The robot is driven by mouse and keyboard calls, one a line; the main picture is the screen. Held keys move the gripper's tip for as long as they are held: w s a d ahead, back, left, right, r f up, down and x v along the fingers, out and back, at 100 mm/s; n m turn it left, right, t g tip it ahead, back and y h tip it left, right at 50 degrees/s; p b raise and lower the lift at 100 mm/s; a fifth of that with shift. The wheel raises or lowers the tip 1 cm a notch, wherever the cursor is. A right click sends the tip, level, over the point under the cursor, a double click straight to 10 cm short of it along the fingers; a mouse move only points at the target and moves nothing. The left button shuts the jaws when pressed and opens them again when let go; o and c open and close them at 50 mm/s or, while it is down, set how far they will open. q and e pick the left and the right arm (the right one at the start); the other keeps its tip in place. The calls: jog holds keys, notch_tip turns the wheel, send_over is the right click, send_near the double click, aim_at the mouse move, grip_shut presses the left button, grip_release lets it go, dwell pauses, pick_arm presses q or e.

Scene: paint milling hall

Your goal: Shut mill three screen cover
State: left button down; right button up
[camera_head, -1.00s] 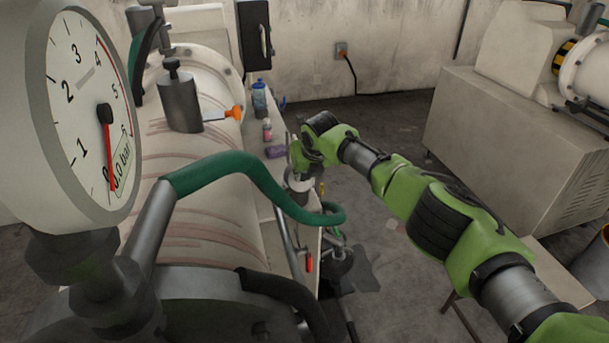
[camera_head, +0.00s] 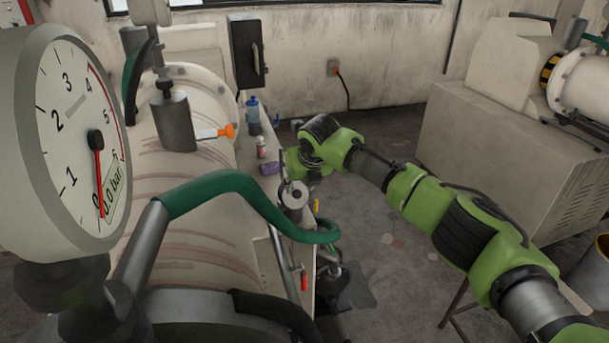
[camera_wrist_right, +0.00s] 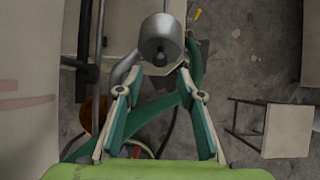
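The mill (camera_head: 190,220) fills the left of the head view, with a pressure gauge (camera_head: 70,140) in front. A grey metal cylinder with a round top and dark knob (camera_head: 292,196) stands at the mill's right edge; it also shows in the wrist view (camera_wrist_right: 160,38). I cannot tell whether it is the screen cover. My right gripper (camera_head: 288,162) is just behind it in the head view. In the wrist view its green-padded fingers (camera_wrist_right: 157,82) are apart, with nothing between their tips, and the cylinder lies beyond them. My left gripper is not in view.
A green hose (camera_head: 235,185) arches across the mill's front. A blue bottle (camera_head: 253,112), a small pink-white bottle (camera_head: 261,147) and a purple block (camera_head: 269,168) stand on the ledge. A stool (camera_wrist_right: 265,128) is at right in the wrist view.

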jog(key=v, duration=0.6)
jog(key=shift+s+r, duration=0.15)
jog(key=shift+r, duration=0.1)
